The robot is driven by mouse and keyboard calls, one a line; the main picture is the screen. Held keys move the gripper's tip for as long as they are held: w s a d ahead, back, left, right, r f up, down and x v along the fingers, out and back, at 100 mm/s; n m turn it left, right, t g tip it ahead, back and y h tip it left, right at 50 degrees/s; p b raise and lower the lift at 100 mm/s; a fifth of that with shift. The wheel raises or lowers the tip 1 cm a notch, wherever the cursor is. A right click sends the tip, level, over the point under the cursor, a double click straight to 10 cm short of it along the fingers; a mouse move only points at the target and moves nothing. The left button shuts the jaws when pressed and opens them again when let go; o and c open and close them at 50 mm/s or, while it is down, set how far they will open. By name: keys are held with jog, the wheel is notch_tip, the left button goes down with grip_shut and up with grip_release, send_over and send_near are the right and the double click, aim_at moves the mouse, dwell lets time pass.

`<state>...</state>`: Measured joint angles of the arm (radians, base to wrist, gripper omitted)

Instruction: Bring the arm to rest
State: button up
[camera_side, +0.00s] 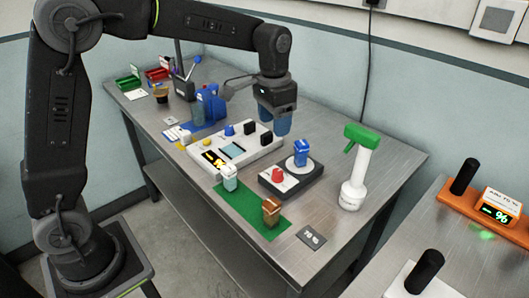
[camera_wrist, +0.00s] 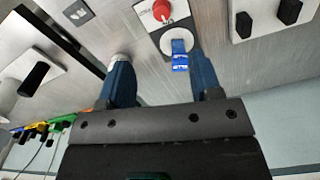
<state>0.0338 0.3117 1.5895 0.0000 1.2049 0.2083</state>
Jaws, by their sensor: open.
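My gripper (camera_side: 275,122) hangs above the back middle of the metal table, with its blue fingers pointing down. In the wrist view my gripper (camera_wrist: 158,58) has its fingers spread apart, with nothing held between them. A blue module (camera_side: 301,153) stands on the round white plate of a small dark device (camera_side: 280,183) with a red knob. The blue module also shows in the wrist view (camera_wrist: 180,56), beyond the fingertips and apart from them.
A white spray bottle with a green head (camera_side: 357,165) stands at the right of the table. A white console (camera_side: 215,160) sits left of the device. A green mat (camera_side: 248,208) bears a pale bottle and a brown block. An orange unit (camera_side: 482,210) is on the right bench.

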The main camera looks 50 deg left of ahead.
jog(key=s+a+r+n+t, duration=0.15)
jog(key=s+r, duration=0.35)
jog(key=s, duration=0.7)
jog(key=s+f+n+t, duration=0.1)
jog(key=s+f+t, duration=0.1)
jog(key=s, duration=0.9)
jog(key=shift+s+f+t, duration=0.25)
jog(key=shift+s+t, duration=0.15)
jog(key=shift+t, duration=0.45)
